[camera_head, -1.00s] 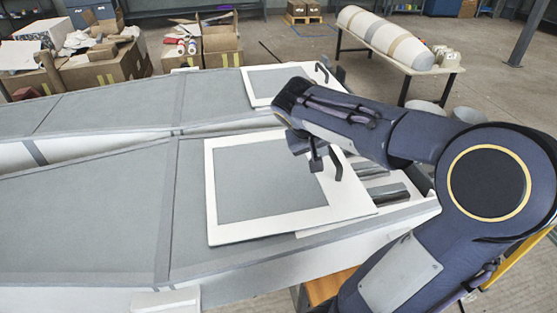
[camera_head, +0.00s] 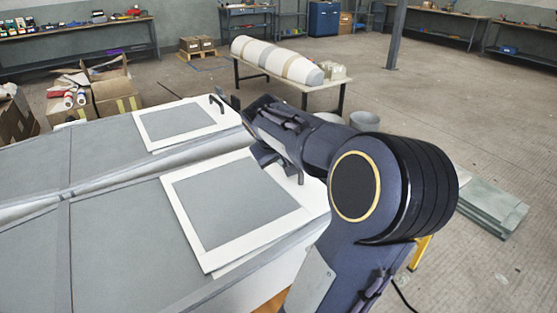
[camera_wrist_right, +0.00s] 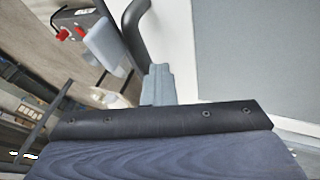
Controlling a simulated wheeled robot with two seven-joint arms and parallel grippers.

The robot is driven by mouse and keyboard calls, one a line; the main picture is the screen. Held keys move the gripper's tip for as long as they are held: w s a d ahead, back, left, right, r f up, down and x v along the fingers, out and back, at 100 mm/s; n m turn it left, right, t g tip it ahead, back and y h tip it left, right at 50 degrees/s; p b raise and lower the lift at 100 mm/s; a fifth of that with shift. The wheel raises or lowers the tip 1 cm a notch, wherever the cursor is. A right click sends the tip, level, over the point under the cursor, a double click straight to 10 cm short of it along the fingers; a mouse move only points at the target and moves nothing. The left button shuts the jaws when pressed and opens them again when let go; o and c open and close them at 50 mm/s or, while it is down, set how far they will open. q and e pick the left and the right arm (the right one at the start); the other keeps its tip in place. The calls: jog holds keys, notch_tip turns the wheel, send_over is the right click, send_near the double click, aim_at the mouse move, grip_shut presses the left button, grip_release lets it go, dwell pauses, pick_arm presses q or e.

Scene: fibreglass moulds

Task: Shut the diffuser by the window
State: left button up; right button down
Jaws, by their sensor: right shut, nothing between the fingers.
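Two white-framed grey panels, each with a dark handle, lie on long grey moulds. The near panel (camera_head: 215,240) lies flat on the near mould; its right part is behind my arm. Its handle (camera_head: 301,178) stands up just beside my right gripper (camera_head: 268,156). The far panel (camera_head: 156,142) lies flat with its handle (camera_head: 217,103) at the right end. No window shows, so I cannot tell which panel is by it. In the right wrist view, the right gripper (camera_wrist_right: 158,85) is shut and empty, close beside a dark handle (camera_wrist_right: 135,32). My left gripper is out of view.
A table (camera_head: 341,96) with a large wrapped white form stands behind. Buckets (camera_head: 364,120) stand on the floor behind my arm. Cardboard boxes (camera_head: 116,96) are at the left. Flat grey slabs (camera_head: 490,205) lie on the floor at right. Open floor lies beyond.

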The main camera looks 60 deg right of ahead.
jog(key=shift+s+d+r, duration=0.15)
jog(key=shift+d+r, duration=0.05)
jog(key=shift+r, duration=0.2)
jog(key=v, duration=0.7)
jog(key=shift+a, duration=0.35)
